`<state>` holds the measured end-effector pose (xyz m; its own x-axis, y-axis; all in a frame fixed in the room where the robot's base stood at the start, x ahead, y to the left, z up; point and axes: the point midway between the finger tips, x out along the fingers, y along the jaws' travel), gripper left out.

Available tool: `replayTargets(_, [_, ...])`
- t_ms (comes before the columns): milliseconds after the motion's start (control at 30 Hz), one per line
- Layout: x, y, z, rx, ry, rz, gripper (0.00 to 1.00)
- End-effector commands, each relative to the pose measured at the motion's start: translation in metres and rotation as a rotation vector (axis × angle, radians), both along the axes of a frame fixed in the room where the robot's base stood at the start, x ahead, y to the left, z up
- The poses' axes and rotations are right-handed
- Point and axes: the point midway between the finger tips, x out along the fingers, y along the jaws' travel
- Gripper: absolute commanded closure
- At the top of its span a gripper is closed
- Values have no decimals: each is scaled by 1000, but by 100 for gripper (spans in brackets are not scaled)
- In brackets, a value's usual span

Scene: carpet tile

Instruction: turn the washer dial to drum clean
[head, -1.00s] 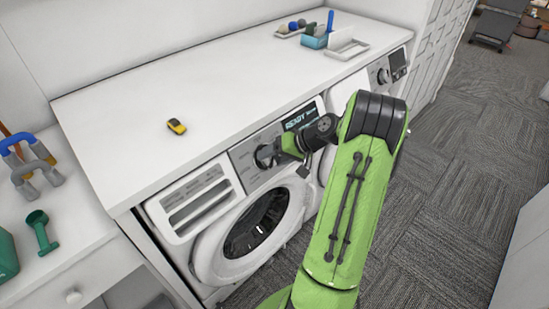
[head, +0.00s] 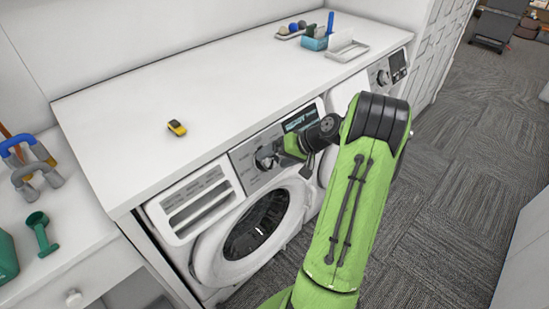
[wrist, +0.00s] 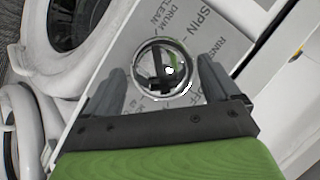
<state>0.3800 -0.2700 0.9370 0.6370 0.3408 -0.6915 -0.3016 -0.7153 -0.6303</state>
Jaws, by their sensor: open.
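The washer dial (wrist: 161,71) is a round, shiny knob on the grey control panel (wrist: 128,55). In the wrist view, printed words surround it, among them DRUM CLEAN, SPIN, RINSE and OFF. In the head view the dial (head: 265,160) sits on the front of the left machine, the washer (head: 215,250). My gripper (wrist: 162,85) is open, with one finger on each side of the dial; I cannot tell whether they touch it. In the head view my gripper (head: 284,150) is at the panel, partly hidden by my wrist.
A white countertop (head: 200,85) covers the machines, with a small yellow object (head: 177,128) on it. A teal holder (head: 315,42) stands at the back. A second machine's dial (head: 383,77) is to the right. Carpet (head: 450,180) to the right is clear.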

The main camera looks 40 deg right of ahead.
Motion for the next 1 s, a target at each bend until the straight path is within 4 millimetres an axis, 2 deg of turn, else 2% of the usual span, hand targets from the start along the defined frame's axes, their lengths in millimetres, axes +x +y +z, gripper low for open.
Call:
replayTargets(300, [-55,-31,64,-3,-1,-7,11])
replayTargets(500, [-85,-46,95,-2,0,-4,11])
replayTargets(700, [-95,-51,104,1,1,-2,11])
replayTargets(1000, [-95,-51,103,0,1,-1,11])
